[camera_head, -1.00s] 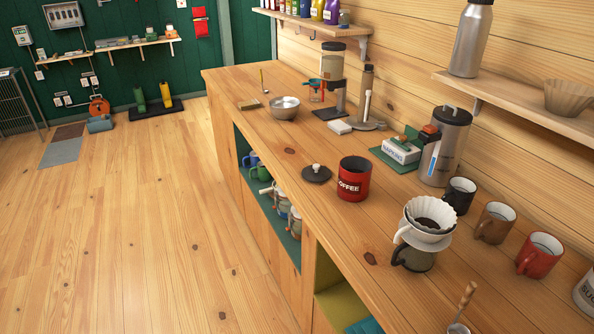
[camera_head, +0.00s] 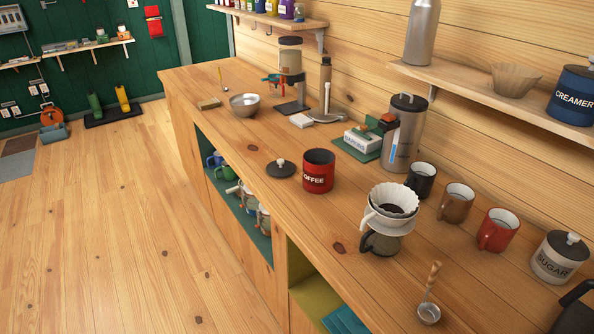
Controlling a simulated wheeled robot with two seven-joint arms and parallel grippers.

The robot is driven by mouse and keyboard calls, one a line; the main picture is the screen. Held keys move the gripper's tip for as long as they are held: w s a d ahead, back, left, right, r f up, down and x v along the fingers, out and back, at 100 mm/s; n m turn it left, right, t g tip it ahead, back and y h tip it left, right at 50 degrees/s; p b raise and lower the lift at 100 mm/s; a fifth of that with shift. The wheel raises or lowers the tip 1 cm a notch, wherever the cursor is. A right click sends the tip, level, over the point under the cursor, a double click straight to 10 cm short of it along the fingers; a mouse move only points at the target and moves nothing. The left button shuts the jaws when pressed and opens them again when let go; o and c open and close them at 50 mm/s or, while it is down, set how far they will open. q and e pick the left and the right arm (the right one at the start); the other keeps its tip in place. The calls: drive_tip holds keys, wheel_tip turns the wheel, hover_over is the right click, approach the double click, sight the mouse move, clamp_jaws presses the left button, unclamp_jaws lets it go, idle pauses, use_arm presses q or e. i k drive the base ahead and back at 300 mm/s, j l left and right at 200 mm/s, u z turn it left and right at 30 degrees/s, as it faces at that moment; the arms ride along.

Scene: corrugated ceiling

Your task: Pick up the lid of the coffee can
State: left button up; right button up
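The red coffee can (camera_head: 318,172) stands open and upright on the wooden counter, with COFFEE lettered on its side. Its dark round lid (camera_head: 281,169) with a light knob on top lies flat on the counter, just left of the can and apart from it.
A pour-over dripper (camera_head: 390,207) on a carafe, several mugs, a sugar can (camera_head: 559,257) and a scoop (camera_head: 430,300) stand to the right. A metal bowl (camera_head: 245,105) and a grinder (camera_head: 290,75) are further back. The counter's front edge (camera_head: 232,160) runs close to the lid.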

sight(281, 168)
drive_tip(key=i+j+z, duration=0.1)
drive_tip(key=z, duration=0.55)
drive_tip(key=i+j+z, duration=0.2)
drive_tip(key=j, duration=0.15)
drive_tip(key=j+z, duration=0.35)
drive_tip(key=j, duration=0.3)
drive_tip(key=i+j, duration=0.1)
drive_tip(key=j, duration=0.4)
drive_tip(key=i+j+z, duration=0.1)
drive_tip(key=j, duration=0.35)
drive_tip(key=i+j, duration=0.1)
drive_tip(key=j, duration=0.4)
